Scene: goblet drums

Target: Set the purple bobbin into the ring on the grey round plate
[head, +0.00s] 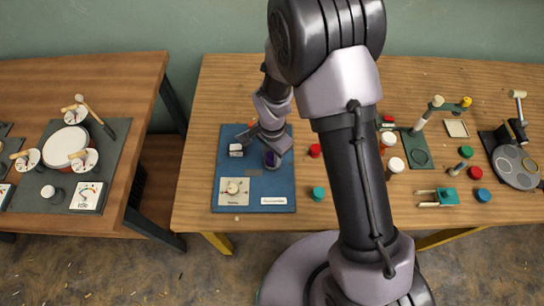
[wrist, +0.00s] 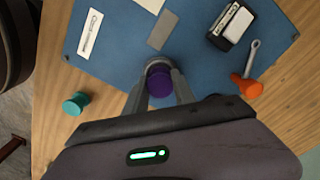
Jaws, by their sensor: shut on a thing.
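The purple bobbin (wrist: 159,84) is between the two fingers of my gripper (wrist: 160,72), which is shut on it over the blue board. In the head view my gripper (head: 272,158) is at the board's right half, and only a little of the bobbin shows. I cannot tell whether the bobbin touches the board. The grey round plate (head: 512,177) lies at the far right of the table, with several round marks on it. One of them looks like a yellowish ring (head: 529,164). My gripper is far to the left of this plate.
The blue board (head: 228,199) also holds a white-and-black box (wrist: 231,22) and an orange-ended tool (wrist: 248,87). A teal bobbin (head: 318,193) and a red one (head: 314,151) stand right of it.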

